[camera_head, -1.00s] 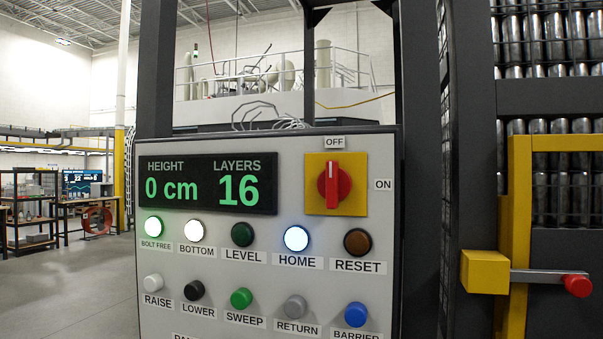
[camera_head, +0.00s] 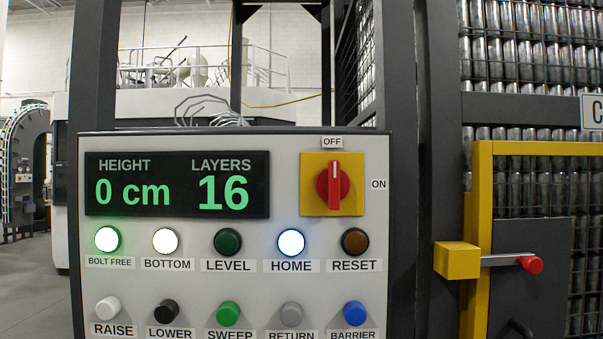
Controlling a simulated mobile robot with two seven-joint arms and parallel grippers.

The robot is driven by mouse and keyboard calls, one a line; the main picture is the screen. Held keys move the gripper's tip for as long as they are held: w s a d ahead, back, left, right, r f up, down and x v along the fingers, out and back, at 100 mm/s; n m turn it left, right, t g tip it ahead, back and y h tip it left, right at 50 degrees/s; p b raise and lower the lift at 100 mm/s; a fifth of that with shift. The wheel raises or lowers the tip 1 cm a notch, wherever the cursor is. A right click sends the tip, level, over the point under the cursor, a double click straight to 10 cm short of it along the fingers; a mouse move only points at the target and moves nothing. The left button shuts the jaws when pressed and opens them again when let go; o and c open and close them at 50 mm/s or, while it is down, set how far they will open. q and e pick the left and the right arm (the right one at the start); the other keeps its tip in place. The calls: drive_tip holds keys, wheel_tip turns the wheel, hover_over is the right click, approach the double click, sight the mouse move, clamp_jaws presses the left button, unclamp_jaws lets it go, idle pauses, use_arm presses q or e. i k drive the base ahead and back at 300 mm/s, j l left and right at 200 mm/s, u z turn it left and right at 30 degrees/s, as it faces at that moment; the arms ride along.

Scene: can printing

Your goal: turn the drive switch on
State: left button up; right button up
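The drive switch (camera_head: 333,185) is a red rotary knob on a yellow square plate (camera_head: 310,205), at the upper right of the grey control panel (camera_head: 285,145). Its handle stands upright, with the white mark toward the OFF label (camera_head: 332,142) above it. The ON label (camera_head: 378,184) is to its right. Neither of my grippers shows in the head view.
The display (camera_head: 178,184) reads height 0 cm, layers 16. BOLT FREE (camera_head: 106,240), BOTTOM (camera_head: 165,241) and HOME (camera_head: 291,243) lamps are lit. Buttons line the panel below. A yellow-framed gate with a red-knobbed latch (camera_head: 530,264) stands right, before stacked cans.

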sight(333, 183)
drive_tip(key=k+j, duration=0.1)
drive_tip(key=j, duration=1.25)
